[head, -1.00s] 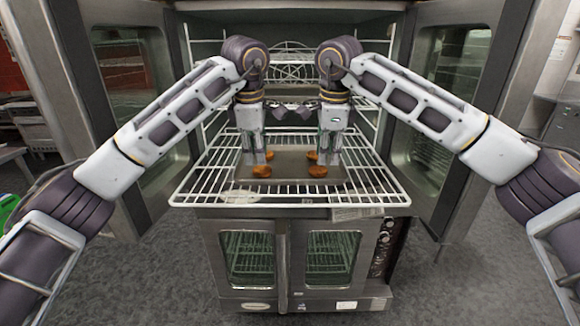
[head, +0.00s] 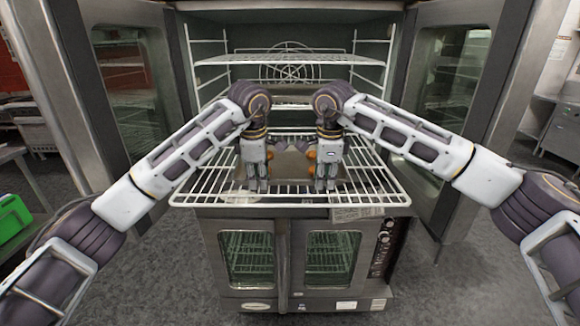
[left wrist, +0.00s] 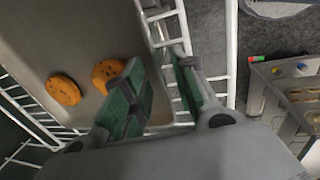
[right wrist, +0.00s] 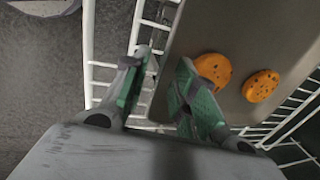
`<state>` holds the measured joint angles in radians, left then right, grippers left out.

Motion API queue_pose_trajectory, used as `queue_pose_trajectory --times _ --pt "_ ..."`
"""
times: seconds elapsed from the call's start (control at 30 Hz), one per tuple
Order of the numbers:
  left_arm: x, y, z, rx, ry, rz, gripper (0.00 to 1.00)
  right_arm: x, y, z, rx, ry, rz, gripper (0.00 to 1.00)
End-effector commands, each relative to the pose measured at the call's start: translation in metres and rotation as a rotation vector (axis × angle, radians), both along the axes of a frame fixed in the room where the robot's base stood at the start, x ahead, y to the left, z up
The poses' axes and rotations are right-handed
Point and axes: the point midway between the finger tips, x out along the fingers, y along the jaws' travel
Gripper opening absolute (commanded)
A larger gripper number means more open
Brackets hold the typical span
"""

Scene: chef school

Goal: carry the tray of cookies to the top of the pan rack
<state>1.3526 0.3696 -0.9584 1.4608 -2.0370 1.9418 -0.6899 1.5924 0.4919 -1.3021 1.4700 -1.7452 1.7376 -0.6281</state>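The grey tray (head: 290,165) lies on the pulled-out wire rack (head: 190,193) of the oven. Round orange-brown cookies (head: 311,154) on it are partly hidden by my grippers. My left gripper (head: 257,187) and right gripper (head: 325,187) point down near the tray's front part. In the left wrist view my gripper (left wrist: 158,68) is open, one finger over the tray (left wrist: 80,28), the other beyond its rim; two cookies (left wrist: 63,90) lie nearby. In the right wrist view my gripper (right wrist: 160,66) is open likewise, next to the tray (right wrist: 235,35) and two cookies (right wrist: 261,86). I cannot tell whether fingers touch the rim.
The oven doors stand open at the left (head: 135,90) and right (head: 450,85). An upper wire rack (head: 280,58) is inside the oven. A green container (head: 13,217) stands at the far left. The grey floor (head: 165,270) in front is clear. I cannot identify the pan rack.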

Motion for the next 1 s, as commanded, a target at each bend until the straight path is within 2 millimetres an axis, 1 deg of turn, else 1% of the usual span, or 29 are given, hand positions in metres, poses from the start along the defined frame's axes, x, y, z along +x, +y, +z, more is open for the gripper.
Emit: queue_pose_trajectory --times 0.3,0.37,0.5,0.53,1.0 --pt "0.0002 0.0001 -0.0014 0.0 0.0 0.0 0.28 0.0003 0.0 -0.0012 0.0 -0.001 0.0 0.28" --pt "0.0002 0.0001 -0.0014 0.0 0.0 0.0 0.21 0.0004 0.0 -0.0011 0.0 -0.001 0.0 0.21" --pt "0.0002 0.0001 -0.0013 0.0 0.0 0.0 0.03 0.0004 0.0 -0.001 0.0 -0.001 0.0 0.03" --pt "0.0002 0.0001 -0.0013 0.0 0.0 0.0 0.0 0.0004 0.0 -0.0009 0.0 -0.001 0.0 0.0" --pt "0.0002 0.0 -0.0006 -0.001 0.0 0.0 0.0 0.0006 0.0001 0.0 0.001 -0.003 0.0 0.0"
